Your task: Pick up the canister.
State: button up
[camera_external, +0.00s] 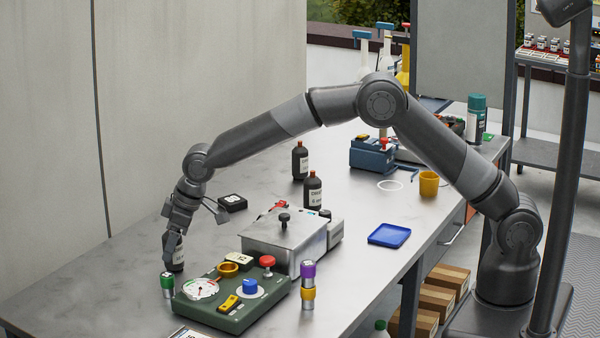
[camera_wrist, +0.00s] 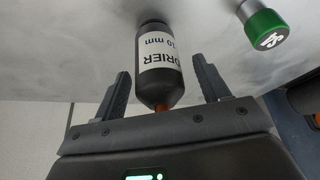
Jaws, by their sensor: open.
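A dark bottle-shaped canister (camera_wrist: 160,62) with a white label reading "DRIER" and "10 mm" stands on the grey table. Its orange-brown neck points toward my gripper (camera_wrist: 163,78). The gripper's two fingers are apart, one on either side of the canister's narrow end, with gaps showing on both sides. In the external view the canister (camera_external: 178,262) is partly hidden behind my gripper (camera_external: 172,250), at the table's left part. I see no firm contact between fingers and canister.
A small green-and-silver cylinder (camera_external: 167,286) stands close by the canister. A green control panel (camera_external: 232,309) with knobs lies to its right, beside a grey metal box (camera_external: 283,240). Two similar dark bottles (camera_external: 300,162) (camera_external: 313,190) stand farther back. The table's left front is clear.

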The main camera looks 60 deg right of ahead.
jog(key=shift+c, duration=0.2)
jog(key=shift+r, duration=0.1)
jog(key=c, duration=1.2)
